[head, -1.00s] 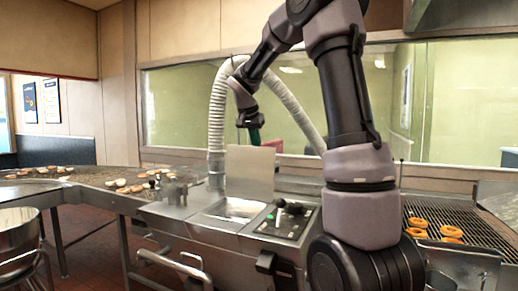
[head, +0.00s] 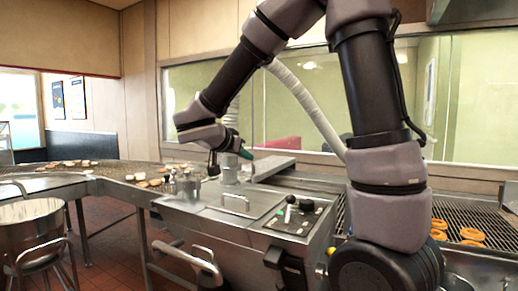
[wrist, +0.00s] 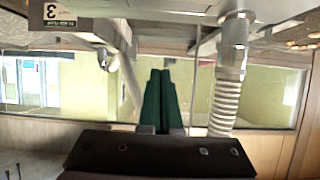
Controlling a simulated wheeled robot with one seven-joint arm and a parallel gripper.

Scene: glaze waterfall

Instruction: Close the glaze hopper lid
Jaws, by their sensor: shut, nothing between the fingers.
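The glaze hopper lid (head: 222,207) lies flat on top of the steel hopper, with its bar handle facing up. No opening into the hopper shows at this angle. My gripper (head: 246,154) is above and behind the lid, apart from it, by the steel pipe. Its green fingers are shut and empty, and they also show in the wrist view (wrist: 160,98). The lid cannot be made out in the wrist view.
A control panel with knobs (head: 295,217) sits right of the lid. The white ribbed hose (head: 308,105) rises behind. Conveyors with doughnuts run left and right (head: 471,236). A metal bowl on a stand (head: 32,225) is at left.

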